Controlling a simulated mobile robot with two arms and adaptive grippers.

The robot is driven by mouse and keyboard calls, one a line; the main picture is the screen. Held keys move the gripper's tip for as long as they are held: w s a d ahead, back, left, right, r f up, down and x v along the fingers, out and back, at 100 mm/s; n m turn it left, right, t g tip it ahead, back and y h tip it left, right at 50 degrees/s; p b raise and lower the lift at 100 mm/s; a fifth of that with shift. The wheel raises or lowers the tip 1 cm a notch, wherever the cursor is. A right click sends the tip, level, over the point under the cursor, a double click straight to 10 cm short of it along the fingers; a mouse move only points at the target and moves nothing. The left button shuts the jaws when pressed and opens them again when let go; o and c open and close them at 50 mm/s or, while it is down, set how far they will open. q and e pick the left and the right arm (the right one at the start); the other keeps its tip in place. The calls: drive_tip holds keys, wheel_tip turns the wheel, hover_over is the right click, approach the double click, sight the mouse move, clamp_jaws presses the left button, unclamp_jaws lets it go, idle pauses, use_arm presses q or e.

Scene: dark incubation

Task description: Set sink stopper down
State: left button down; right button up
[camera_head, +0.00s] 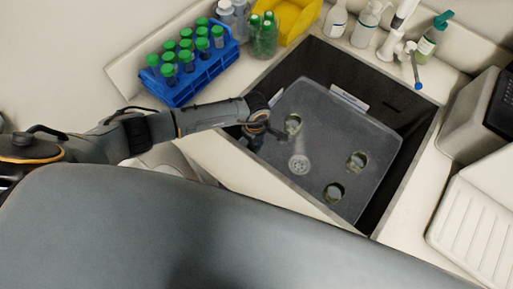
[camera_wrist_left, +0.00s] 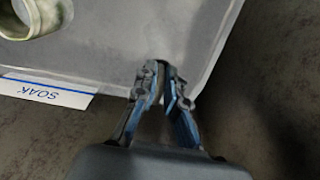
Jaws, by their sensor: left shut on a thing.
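My left gripper (camera_head: 262,136) reaches into the dark sink (camera_head: 404,99) at its left side. It also shows in the left wrist view (camera_wrist_left: 167,72), where its blue-grey fingers are close together above the edge of the grey sink floor. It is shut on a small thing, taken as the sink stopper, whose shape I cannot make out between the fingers. The round drain (camera_head: 299,164) is uncovered in the sink floor, to the right of and below the gripper in the head view. My right gripper is not in view.
A blue rack (camera_head: 205,72) of green-capped tubes, a yellow bin (camera_head: 297,18) and several bottles line the counter. A ribbed white tray (camera_head: 478,225) is at right.

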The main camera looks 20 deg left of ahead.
use_arm(q)
drive_tip(key=shift+f, duration=1.95)
drive_tip(key=shift+f, duration=0.15)
drive_tip(key=c, duration=1.4)
unclamp_jaws()
wheel_tip(320, 180, up, 12)
drive_tip(key=shift+s+a+f+b, duration=0.1)
drive_tip(key=shift+b, duration=0.25)
drive_tip(key=shift+r, duration=0.3)
